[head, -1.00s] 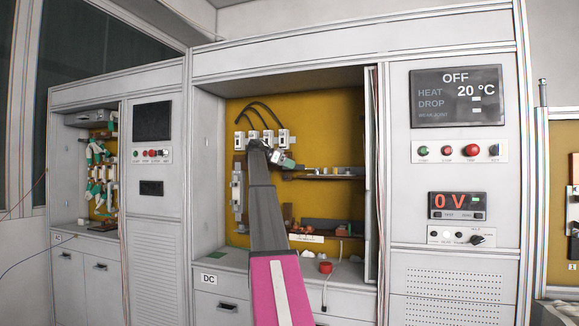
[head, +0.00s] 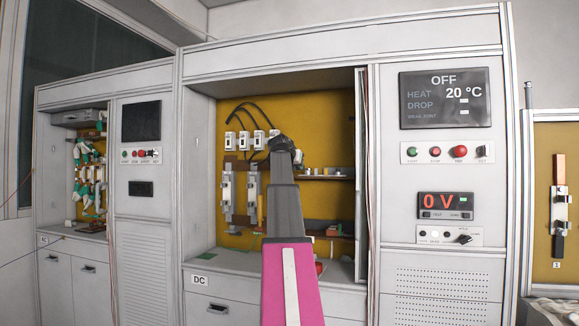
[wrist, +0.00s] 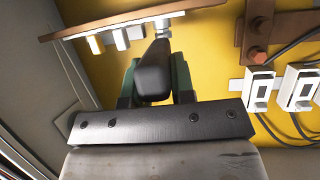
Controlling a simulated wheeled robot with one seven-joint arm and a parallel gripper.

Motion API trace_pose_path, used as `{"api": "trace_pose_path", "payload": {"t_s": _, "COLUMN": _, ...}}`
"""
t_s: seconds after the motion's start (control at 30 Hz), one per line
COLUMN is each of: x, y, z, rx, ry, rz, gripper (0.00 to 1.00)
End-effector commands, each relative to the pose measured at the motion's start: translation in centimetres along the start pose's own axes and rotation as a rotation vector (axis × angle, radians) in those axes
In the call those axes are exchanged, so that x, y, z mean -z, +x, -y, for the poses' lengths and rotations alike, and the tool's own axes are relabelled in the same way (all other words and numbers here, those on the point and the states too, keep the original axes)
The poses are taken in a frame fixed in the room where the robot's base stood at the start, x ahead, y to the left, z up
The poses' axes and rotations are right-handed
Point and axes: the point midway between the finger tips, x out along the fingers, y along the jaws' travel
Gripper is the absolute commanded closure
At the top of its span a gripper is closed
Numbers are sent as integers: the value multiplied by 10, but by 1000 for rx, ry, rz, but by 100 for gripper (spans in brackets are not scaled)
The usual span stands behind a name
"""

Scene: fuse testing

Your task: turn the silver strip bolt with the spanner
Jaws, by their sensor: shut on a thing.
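In the wrist view my gripper (wrist: 155,85) has its green fingers shut on a thick black handle, which I take for the spanner (wrist: 154,75). In the head view my arm's dark end hides the gripper and the spanner. A reddish-brown strip with bolts (wrist: 257,52) is on the yellow panel at the upper right of the wrist view, apart from the gripper. A narrow bar (wrist: 120,20) with pale and silver fittings crosses above the handle. I cannot tell which bolt is the silver strip bolt.
White fuse holders (wrist: 262,88) with black cables stand right of the gripper in the wrist view.

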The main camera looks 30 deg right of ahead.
Motion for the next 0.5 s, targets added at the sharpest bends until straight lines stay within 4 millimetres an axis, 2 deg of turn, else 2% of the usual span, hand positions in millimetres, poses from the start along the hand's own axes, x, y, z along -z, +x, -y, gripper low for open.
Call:
{"api": "trace_pose_path", "payload": {"t_s": 0.03, "x": 0, "y": 2, "z": -10, "rx": 29, "ry": -14, "rz": -1, "gripper": 100}}
{"api": "trace_pose_path", "payload": {"t_s": 0.2, "x": 1, "y": 1, "z": -21, "rx": 124, "ry": -56, "rz": 1, "gripper": 100}}
{"api": "trace_pose_path", "payload": {"t_s": 0.5, "x": 2, "y": 1, "z": -20, "rx": 135, "ry": -63, "rz": 1, "gripper": 100}}
